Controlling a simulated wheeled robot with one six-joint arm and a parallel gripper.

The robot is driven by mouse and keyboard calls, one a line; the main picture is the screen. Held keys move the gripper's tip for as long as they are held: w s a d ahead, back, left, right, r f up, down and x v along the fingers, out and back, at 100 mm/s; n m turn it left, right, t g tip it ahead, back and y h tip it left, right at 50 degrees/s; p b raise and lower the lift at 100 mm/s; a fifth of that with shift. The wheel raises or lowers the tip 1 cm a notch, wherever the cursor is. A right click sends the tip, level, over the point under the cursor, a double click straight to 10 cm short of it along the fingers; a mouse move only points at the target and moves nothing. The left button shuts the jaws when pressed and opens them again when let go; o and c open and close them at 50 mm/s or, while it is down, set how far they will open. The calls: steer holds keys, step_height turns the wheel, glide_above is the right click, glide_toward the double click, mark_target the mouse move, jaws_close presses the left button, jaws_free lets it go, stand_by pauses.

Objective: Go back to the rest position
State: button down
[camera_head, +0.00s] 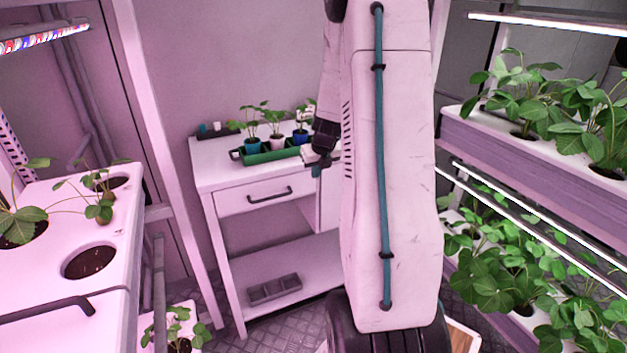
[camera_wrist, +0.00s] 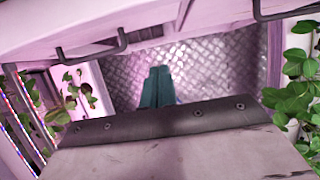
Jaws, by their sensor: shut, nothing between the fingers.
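My gripper (camera_wrist: 158,72) shows in the wrist view as two teal fingers held together, shut and empty, over the metal floor. In the head view my gripper (camera_head: 318,170) is small and partly hidden by my own arm. It hangs in front of the white table (camera_head: 222,179) at the back, close to the table's right part. My white arm with a teal cable stands upright through the middle of the head view.
A green tray (camera_head: 262,157) with several potted seedlings stands on the table. A grey sectioned tray (camera_head: 274,289) lies on its lower shelf. Planted racks stand on the left (camera_head: 125,222) and right (camera_head: 470,140). The checkered floor (camera_wrist: 215,75) below my gripper looks clear.

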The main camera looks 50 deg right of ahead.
steer(key=shift+s+a+r, duration=0.1)
steer(key=shift+s+r, duration=0.15)
steer(key=shift+r, duration=0.35)
steer(key=s+a+r+m+g, duration=0.1)
steer(key=s+a+r+m, duration=0.4)
steer(key=a+m, duration=0.5)
steer(key=s+a+r+m+y, duration=0.1)
steer(key=s+a+r+m, duration=0.5)
steer(key=s+a+m, duration=0.4)
steer(key=s+a+r+m+g+y, duration=0.1)
steer(key=s+a+r+m, duration=0.4)
steer(key=a+m, duration=0.5)
steer(key=s+a, duration=0.2)
steer(key=a, duration=0.7)
steer(key=shift+s+a+r+m+g, duration=0.3)
steer(key=shift+s+a, duration=0.05)
steer(key=shift+s, duration=0.05)
